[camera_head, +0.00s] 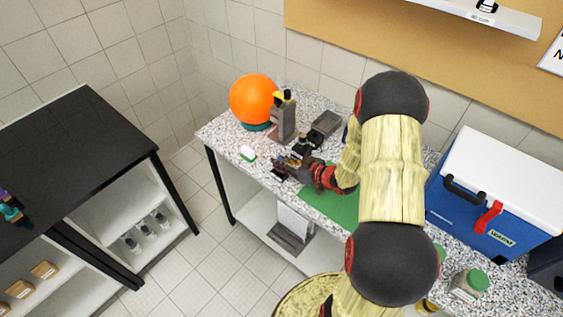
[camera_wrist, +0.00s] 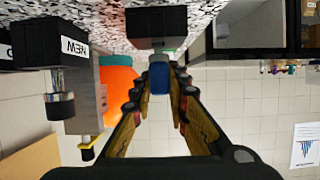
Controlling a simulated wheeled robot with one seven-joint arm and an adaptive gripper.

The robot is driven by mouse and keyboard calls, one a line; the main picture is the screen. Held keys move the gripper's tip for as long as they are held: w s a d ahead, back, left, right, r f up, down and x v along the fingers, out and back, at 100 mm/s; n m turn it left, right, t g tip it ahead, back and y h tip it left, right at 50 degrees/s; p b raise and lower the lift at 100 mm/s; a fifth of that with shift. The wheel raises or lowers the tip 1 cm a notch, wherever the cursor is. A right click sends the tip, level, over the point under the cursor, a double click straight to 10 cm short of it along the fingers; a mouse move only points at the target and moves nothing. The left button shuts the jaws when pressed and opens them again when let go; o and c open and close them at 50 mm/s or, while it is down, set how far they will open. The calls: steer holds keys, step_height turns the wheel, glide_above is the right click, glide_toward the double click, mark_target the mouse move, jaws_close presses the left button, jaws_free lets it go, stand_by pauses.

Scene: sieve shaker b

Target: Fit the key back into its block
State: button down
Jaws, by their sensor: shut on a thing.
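My gripper (camera_head: 284,167) reaches left over the speckled worktop. In the wrist view, its two fingers (camera_wrist: 159,92) are shut around a small blue piece, apparently the key (camera_wrist: 158,78). A pale, narrow part lies just beyond the blue piece, close to a black block (camera_wrist: 155,22) at the worktop. I cannot tell whether the key touches that block or is inside it. In the head view my gripper and arm hide the key.
An orange ball (camera_head: 253,98) and a grey upright device (camera_head: 284,122) stand on the back left of the worktop. A green mat (camera_head: 318,200) lies under my arm. A blue cooler (camera_head: 485,205) fills the right side.

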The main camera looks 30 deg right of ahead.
steer(key=shift+f, duration=0.45)
steer(key=c, duration=1.7)
jaws_free()
steer(key=shift+o, duration=0.2)
steer(key=v, duration=1.2)
